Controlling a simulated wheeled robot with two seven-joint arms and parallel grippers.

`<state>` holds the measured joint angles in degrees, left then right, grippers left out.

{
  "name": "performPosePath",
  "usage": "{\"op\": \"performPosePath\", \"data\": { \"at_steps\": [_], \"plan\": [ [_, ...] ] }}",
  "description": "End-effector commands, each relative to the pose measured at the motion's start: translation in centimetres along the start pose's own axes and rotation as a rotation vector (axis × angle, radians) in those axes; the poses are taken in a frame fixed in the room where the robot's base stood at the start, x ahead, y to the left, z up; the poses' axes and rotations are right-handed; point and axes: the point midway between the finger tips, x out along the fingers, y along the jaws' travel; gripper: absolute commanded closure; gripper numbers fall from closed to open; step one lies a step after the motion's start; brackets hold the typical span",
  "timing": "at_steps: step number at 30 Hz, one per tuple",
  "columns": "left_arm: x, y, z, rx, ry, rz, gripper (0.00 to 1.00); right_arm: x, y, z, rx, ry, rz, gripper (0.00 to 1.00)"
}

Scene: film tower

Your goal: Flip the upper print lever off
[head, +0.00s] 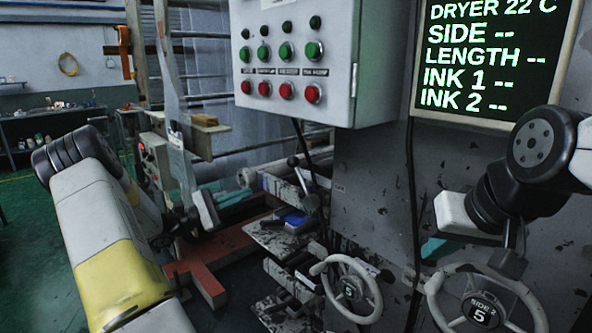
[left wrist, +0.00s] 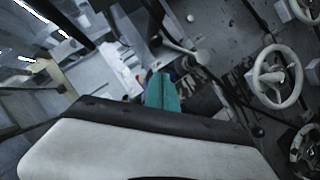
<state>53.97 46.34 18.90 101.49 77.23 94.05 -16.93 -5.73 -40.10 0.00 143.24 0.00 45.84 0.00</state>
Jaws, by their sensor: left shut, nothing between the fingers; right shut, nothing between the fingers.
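A lever with a black knob (head: 293,161) rises from the dark machine below the control box in the head view. It looks like the upper print lever; its exact setting is hard to read. A second dark knob (head: 385,276) sits lower, beside the upper handwheel. My left gripper (head: 228,188) has teal fingers, shut and empty, left of the upper lever and apart from it. The fingers also show in the left wrist view (left wrist: 161,90), pointing toward the machine. My right gripper (head: 434,247) is shut and empty, in front of the machine's panel above the right handwheel.
White handwheels (head: 346,291) and (head: 487,307) stick out at the lower front. A control box (head: 292,60) with green and red buttons hangs above the lever. A status screen (head: 492,60) is at upper right. Cables hang nearby. A red frame (head: 205,270) stands low at left.

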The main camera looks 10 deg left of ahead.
Motion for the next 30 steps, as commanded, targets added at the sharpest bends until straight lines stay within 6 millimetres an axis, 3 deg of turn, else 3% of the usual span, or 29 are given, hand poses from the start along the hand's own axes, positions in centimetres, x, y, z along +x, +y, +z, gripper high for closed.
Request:
{"op": "performPosePath", "data": {
  "at_steps": [5,17,23,30],
  "plan": [
    [-1.4,0.7,-0.8,0.001,-0.001,0.064,1.0,0.0,0.0,0.0,0.0,0.0,0.0,1.0],
    [-0.9,0.8,-0.8,0.001,-0.002,0.063,1.0,0.0,0.0,0.0,0.0,0.0,0.0,1.0],
    [1.9,0.9,-0.7,0.001,-0.004,0.06,1.0,0.0,0.0,0.0,0.0,0.0,0.0,1.0],
    [7.2,1.2,-0.7,0.002,-0.004,0.061,1.0,0.0,0.0,0.0,0.0,0.0,0.0,1.0]
  ]
}}
